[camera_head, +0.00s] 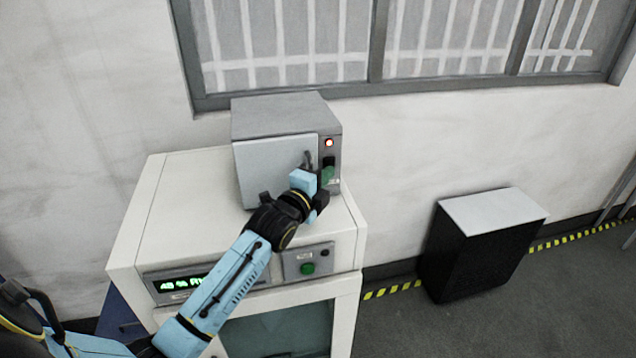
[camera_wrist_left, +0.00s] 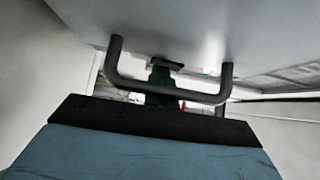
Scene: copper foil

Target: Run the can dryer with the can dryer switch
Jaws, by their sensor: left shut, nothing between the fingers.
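The can dryer (camera_head: 275,155) is a grey box with a pale front door, standing on a white cabinet. A dark bar handle (camera_head: 307,159) sits on its door and looms close in the left wrist view (camera_wrist_left: 165,95). On the dryer's narrow right-hand panel a round red light or button (camera_head: 329,142) glows, with a dark switch (camera_head: 328,162) below it. My left gripper (camera_head: 326,178) is shut and empty, in front of the lower part of that panel. Its fingers are partly hidden, and I cannot tell whether they touch the switch. My right gripper is not in view.
The white cabinet (camera_head: 150,215) has a green digital display (camera_head: 182,284) and a green button (camera_head: 307,268) on its front. A black box with a grey top (camera_head: 492,210) stands on the floor to the right. A barred window (camera_head: 440,40) is behind.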

